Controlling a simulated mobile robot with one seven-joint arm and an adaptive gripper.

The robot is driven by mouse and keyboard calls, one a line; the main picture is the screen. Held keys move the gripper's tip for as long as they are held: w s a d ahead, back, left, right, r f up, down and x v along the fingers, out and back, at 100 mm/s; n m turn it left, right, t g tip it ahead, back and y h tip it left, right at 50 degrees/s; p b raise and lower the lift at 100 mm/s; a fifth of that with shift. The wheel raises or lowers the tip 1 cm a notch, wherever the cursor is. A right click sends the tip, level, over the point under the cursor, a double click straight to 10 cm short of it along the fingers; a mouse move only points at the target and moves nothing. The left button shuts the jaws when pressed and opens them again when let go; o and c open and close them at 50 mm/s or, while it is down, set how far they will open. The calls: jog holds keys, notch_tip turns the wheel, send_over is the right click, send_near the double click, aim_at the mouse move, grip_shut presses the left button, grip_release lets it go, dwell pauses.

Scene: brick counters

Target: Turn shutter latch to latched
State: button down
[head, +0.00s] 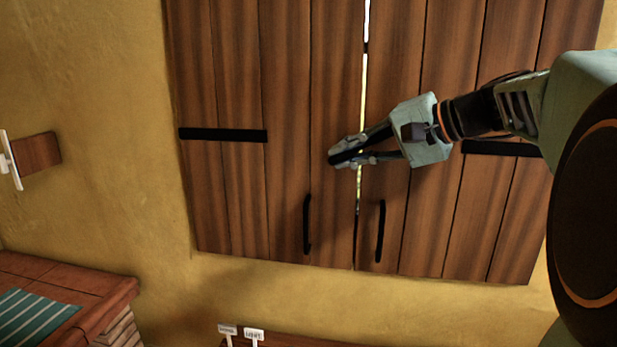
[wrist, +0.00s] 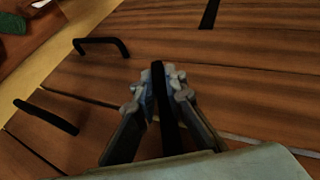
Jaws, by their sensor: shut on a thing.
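The wooden shutters (head: 285,180) stand side by side, with a thin bright gap between them. My gripper (head: 343,155) reaches in from the right, its fingertips just left of that gap. In the wrist view my gripper (wrist: 162,88) is shut on the black bar of the shutter latch (wrist: 159,72), with one finger on each side. The far end of the bar sticks out a little past the fingertips. The rest runs back between the fingers, and its pivot is hidden. In the head view the fingers largely cover the latch.
Two black pull handles, left (head: 307,225) and right (head: 380,232), stick out low on the shutters. Black hinge straps (head: 223,135) lie flat on the wood. A brick counter (head: 70,285) with a striped green cloth (head: 30,318) is at lower left.

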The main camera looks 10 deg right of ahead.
jog(key=f+m+t+y+b, duration=0.1)
jog(key=y+b, duration=0.1)
jog(key=b, duration=0.3)
jog(key=shift+d+f+t, duration=0.1)
jog(key=shift+t, duration=0.2)
jog(key=shift+t+y+b, duration=0.5)
jog(key=shift+y+b, duration=0.3)
jog(key=shift+b, duration=0.3)
jog(key=shift+r+m+y+b, duration=0.2)
jog(key=shift+m+y+b, duration=0.1)
jog(key=shift+b, duration=0.05)
jog(key=shift+r, duration=0.1)
jog(key=c, duration=2)
grip_release()
jog(key=shift+o, duration=0.2)
